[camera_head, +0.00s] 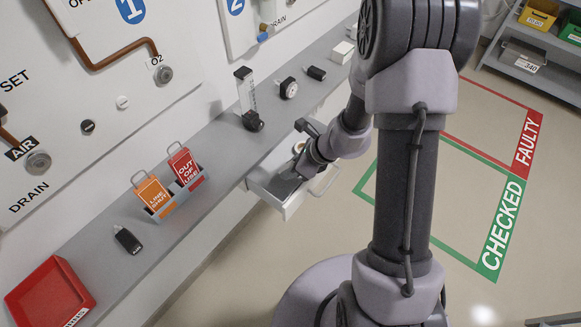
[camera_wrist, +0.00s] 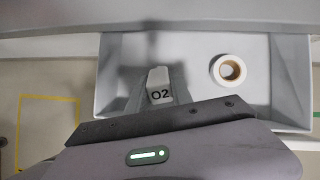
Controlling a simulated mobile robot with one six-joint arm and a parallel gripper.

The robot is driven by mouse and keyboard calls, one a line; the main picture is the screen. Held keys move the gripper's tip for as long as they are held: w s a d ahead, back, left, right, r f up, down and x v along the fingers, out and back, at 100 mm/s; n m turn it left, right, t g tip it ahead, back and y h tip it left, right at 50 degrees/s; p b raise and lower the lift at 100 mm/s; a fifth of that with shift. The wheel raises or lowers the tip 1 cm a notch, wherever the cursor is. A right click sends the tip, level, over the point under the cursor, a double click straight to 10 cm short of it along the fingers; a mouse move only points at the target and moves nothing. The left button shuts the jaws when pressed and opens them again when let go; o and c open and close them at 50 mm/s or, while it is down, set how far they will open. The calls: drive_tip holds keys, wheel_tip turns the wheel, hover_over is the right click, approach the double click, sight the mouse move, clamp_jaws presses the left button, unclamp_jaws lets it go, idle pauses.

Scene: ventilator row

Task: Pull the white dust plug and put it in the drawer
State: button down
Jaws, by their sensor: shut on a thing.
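My gripper (camera_head: 299,171) is low over the open drawer (camera_head: 256,185), which sits under the shelf. In the wrist view it is shut on a small white piece marked O2 (camera_wrist: 158,84), held over the left half of the drawer (camera_wrist: 199,107). Part of this piece is hidden by the jaws; I cannot tell whether it touches the drawer floor. Its shape does not clearly show whether it is the dust plug. A small white round cap (camera_head: 122,102) sits on the wall panel below the O2 fitting (camera_head: 164,74).
A white tape roll (camera_wrist: 229,70) lies in the drawer's right half. The shelf above carries an orange and red tag holder (camera_head: 170,185), a flowmeter (camera_head: 246,95), a black gauge (camera_head: 288,88) and a red tray (camera_head: 50,293). The floor beyond has green and red marked zones.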

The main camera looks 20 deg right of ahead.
drive_tip(key=c, duration=1.1)
unclamp_jaws()
drive_tip(key=shift+o, duration=0.2)
drive_tip(key=shift+r, duration=0.1)
drive_tip(key=p+v, duration=0.9)
drive_tip(key=v, duration=0.8)
drive_tip(key=shift+d+r, duration=0.1)
drive_tip(key=shift+d, duration=0.05)
